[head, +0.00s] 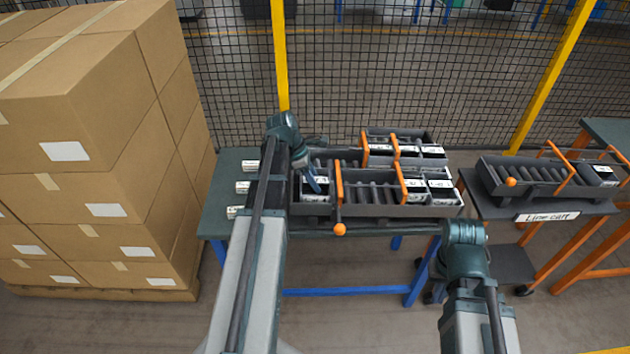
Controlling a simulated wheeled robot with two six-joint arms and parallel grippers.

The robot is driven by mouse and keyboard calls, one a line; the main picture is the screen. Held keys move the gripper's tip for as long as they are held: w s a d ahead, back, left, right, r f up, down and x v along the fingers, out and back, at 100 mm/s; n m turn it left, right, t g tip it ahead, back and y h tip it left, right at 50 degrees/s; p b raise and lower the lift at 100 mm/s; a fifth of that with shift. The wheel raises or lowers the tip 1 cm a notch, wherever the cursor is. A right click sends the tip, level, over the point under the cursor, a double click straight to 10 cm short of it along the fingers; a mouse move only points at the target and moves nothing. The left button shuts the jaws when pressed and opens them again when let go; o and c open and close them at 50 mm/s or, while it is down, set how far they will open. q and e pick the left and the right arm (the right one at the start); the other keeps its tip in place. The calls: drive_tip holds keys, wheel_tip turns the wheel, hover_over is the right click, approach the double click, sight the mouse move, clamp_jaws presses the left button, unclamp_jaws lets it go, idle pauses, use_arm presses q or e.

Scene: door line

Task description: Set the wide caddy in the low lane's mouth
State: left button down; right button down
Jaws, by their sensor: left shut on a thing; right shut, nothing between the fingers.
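My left gripper (313,178) reaches over the left end of the roller rack and is shut on a dark caddy (321,183) with a white label. The arm hides part of this caddy, so I cannot tell whether it rests on the rollers. The front roller lane (372,210) has bare rollers in its middle and labelled dark caddies (428,191) at its right end. Orange gates cross the lane, and an orange-knobbed lever (340,229) hangs at its front. My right gripper (466,232) is shut and empty near the bench's right end, its fingertips mostly hidden.
A second lane (405,133) behind holds several labelled caddies. The line cart (547,212) at right bears a roller lane and a caddy (603,174). Stacked cartons (95,150) stand close on the left. White labelled items (243,187) sit at the bench's left. A mesh fence is behind.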

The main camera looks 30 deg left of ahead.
use_arm(q)
drive_tip(key=shift+c, duration=2.2)
unclamp_jaws()
drive_tip(key=p+v, duration=1.2)
drive_tip(key=v, duration=0.2)
drive_tip(key=shift+p, duration=0.35)
drive_tip(key=shift+s+f, duration=0.1)
drive_tip(key=shift+f, duration=0.05)
